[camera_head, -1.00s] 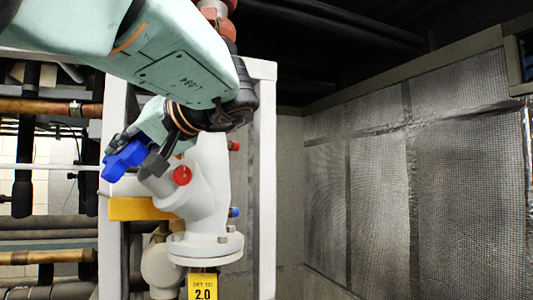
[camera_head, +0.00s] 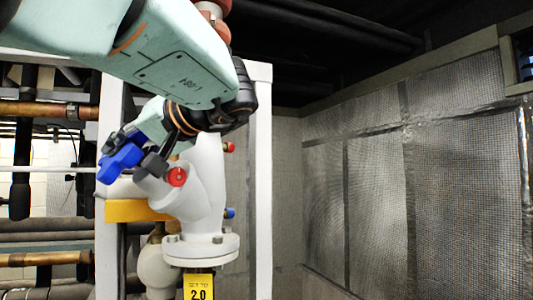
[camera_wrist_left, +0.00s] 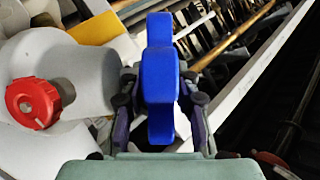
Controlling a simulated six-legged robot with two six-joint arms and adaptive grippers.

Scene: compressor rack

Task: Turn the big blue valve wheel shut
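The big blue valve wheel (camera_head: 121,162) is on the left of the white valve body (camera_head: 205,185) in the head view, partly hidden by my left gripper. My left gripper (camera_head: 135,155) reaches down to it from above, with one dark finger on each side of the blue part. In the left wrist view, the blue wheel (camera_wrist_left: 160,80) is seen nearly edge-on between the two fingers of my left gripper (camera_wrist_left: 160,95). Narrow gaps seem to show beside it, so the fingers look open around it; contact is unclear. My right gripper is not in view.
A small red knob (camera_head: 176,177) sits on the valve body close to the fingers, also in the left wrist view (camera_wrist_left: 33,102). A yellow block (camera_head: 135,211) and a white frame post (camera_head: 262,180) are near. Pipes (camera_head: 45,110) fill the left; the right is open before a mesh wall.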

